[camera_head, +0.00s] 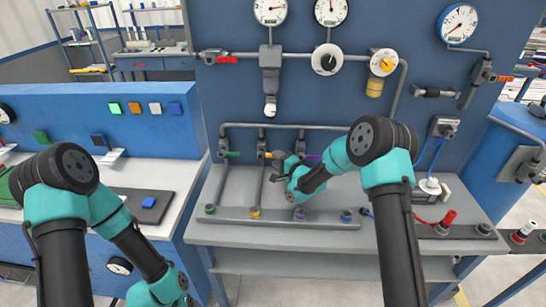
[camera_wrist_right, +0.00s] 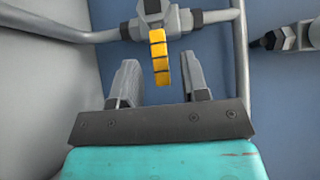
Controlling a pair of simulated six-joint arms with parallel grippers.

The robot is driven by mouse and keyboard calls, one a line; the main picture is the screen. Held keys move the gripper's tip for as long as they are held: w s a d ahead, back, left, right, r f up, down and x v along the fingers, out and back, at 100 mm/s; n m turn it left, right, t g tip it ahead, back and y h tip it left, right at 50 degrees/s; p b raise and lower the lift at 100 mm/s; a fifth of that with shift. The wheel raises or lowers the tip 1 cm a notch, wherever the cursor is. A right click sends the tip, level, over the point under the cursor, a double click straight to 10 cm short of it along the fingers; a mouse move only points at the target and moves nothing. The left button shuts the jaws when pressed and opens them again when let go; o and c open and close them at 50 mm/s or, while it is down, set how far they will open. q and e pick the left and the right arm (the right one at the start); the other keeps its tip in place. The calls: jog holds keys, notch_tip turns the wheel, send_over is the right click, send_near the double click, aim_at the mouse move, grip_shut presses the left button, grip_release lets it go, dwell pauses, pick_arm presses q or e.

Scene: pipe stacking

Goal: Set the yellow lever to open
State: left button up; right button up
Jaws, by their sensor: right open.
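The yellow lever (camera_wrist_right: 159,57) is ribbed and points from its grey valve body (camera_wrist_right: 163,20) toward my right gripper in the right wrist view. My right gripper (camera_wrist_right: 161,78) is open, with one finger on each side of the lever's end and a visible gap to each. In the head view the lever (camera_head: 268,154) is a small yellow piece on the middle pipe of the low rack, and my right gripper (camera_head: 279,165) is right beside it, partly covering that area. My left arm shows at the left, but its gripper is out of the picture.
A green lever (camera_head: 231,154) and a purple lever (camera_head: 313,157) sit on neighbouring pipes. A red lever (camera_head: 227,60) and a yellow-faced knob (camera_head: 386,65) are higher on the blue panel. A grey base bar (camera_head: 236,216) with coloured fittings runs along the bench.

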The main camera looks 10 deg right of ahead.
aim_at(268, 155)
jog(key=shift+x, duration=1.5)
grip_shut()
